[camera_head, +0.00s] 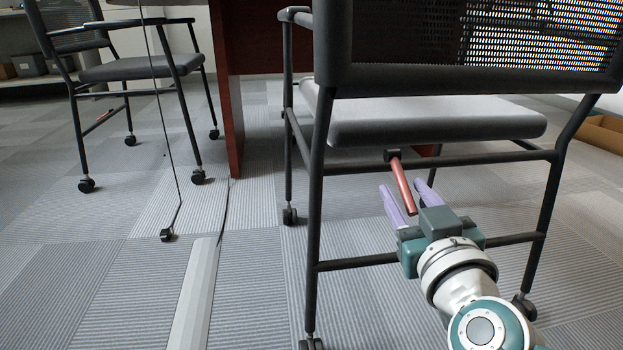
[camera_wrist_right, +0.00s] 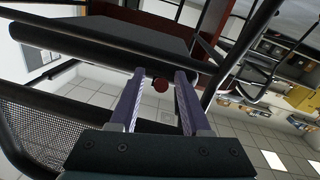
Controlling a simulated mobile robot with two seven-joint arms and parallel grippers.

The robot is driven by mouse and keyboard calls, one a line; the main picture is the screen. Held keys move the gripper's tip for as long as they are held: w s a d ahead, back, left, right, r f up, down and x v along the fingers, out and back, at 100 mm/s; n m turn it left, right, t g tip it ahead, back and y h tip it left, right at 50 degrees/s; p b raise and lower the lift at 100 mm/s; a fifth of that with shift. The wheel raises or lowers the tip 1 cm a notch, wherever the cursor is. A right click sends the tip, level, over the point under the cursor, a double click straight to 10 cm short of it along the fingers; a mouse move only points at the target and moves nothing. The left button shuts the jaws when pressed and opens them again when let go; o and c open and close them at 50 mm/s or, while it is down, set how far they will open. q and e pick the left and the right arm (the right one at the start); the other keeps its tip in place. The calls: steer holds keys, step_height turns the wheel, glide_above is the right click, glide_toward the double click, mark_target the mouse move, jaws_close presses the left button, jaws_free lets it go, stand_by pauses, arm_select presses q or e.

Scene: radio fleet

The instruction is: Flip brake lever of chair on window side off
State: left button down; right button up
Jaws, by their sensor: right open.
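The near chair (camera_head: 430,118) stands at the right with its mesh back toward me. A red brake lever (camera_head: 403,186) slants down from a dark mount (camera_head: 393,155) under its seat. My right gripper (camera_head: 405,187) is open behind the chair, its two purple fingers on either side of the lever's lower end. In the right wrist view the round red end of the lever (camera_wrist_right: 160,85) shows between the fingertips; I cannot tell whether either finger touches it. My left gripper is in neither view. Which chair is on the window side is not clear.
The near chair's lower crossbar (camera_head: 350,262) and rear leg (camera_head: 313,230) are close to my right arm. Another chair (camera_head: 130,68) stands far left, with a reddish lever (camera_head: 103,117). A dark red table panel (camera_head: 226,100) is between them. A grey floor strip (camera_head: 196,290) lies left.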

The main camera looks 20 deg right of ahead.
jaws_close()
stand_by(0.4)
stand_by(1.1)
